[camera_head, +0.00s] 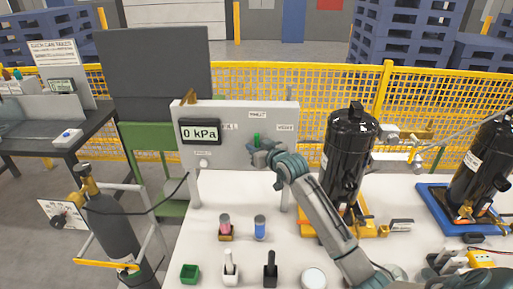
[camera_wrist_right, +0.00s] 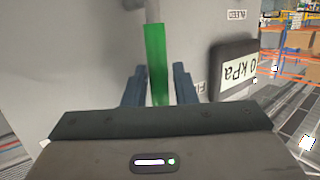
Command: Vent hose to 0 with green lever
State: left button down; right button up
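The green lever (camera_head: 257,140) stands upright on the front of the grey panel (camera_head: 232,155), between the VENT and MANIFOLD-like labels, which are too small to read surely. The panel's display (camera_head: 200,132) reads 0 kPa. My right gripper (camera_head: 262,152) is at the panel, at the lower end of the lever. In the right wrist view the green lever (camera_wrist_right: 156,60) lies between the two fingers of my right gripper (camera_wrist_right: 160,85). A narrow gap shows beside the lever, so the fingers look open around it. My left gripper is not in view.
Small cups and holders sit at the white table's front (camera_head: 205,235). A gas cylinder (camera_head: 108,228) with a hose stands at the left.

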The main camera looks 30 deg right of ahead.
jog(key=shift+s, duration=0.1)
jog(key=b+v, duration=0.3)
jog(key=v, duration=0.7)
jog(key=shift+s, duration=0.3)
